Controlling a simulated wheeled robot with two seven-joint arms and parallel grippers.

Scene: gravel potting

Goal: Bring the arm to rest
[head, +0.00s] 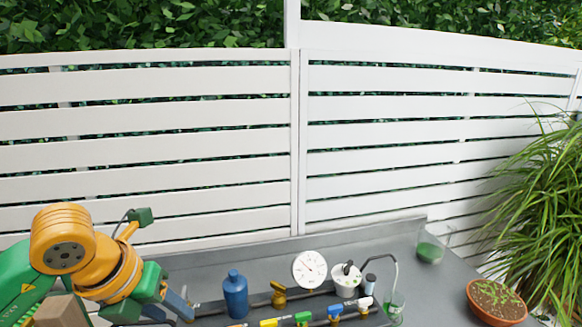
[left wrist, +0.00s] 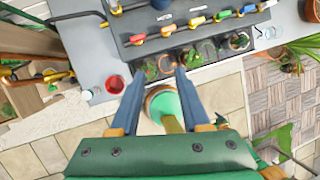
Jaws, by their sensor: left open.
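My left arm (head: 75,255), orange and green, comes in from the left in the head view. My left gripper (head: 180,304) is low in that view, at the near left of the grey bench. In the left wrist view my left gripper (left wrist: 159,76) shows two blue-grey fingers spread apart with nothing held between them. The fingers point toward the row of small pots at the bench's front edge, apart from them. A round green thing with a tan rim (left wrist: 158,98) shows below, between the fingers; I cannot tell what it is. My right gripper is not in view.
The grey bench (head: 210,262) carries a blue bottle (head: 235,294), a white dial (head: 309,269), a pipe with coloured valves (head: 303,319) and a terracotta pot (head: 497,301). A red cup (left wrist: 115,84) stands at its left. A white fence (head: 150,120) closes the back.

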